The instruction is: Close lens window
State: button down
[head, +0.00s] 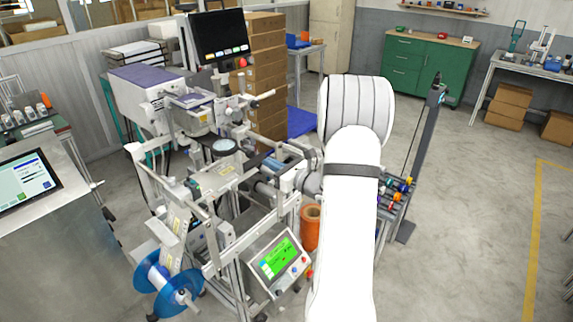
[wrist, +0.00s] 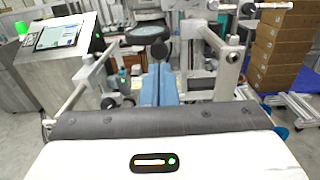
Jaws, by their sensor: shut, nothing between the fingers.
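A round lens with a dark rim (head: 224,146), which I take for the lens window, sits in the middle of the labelling machine's frame in the head view. In the wrist view the lens (wrist: 148,32) shows as a flat dark disc beyond my fingers. Whether it is fully open or partly shut I cannot tell. My gripper (wrist: 160,67) has blue fingers, pressed together and empty, pointing towards the machine below the lens. In the head view my gripper (head: 271,163) is to the right of the lens and apart from it, partly hidden among machine parts.
The machine's metal posts and rails crowd around my gripper. A green-lit control panel (head: 279,258) and a blue reel (head: 168,284) are at its front. Stacked cardboard boxes (head: 266,65) stand behind. Open floor (head: 460,220) lies to the right.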

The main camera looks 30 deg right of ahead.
aim_at(252, 154)
jog(key=p+x, duration=0.1)
jog(key=x, duration=0.4)
jog(key=shift+w+a+p, duration=0.1)
jog(key=shift+w+p, duration=0.1)
jog(key=shift+p, duration=0.2)
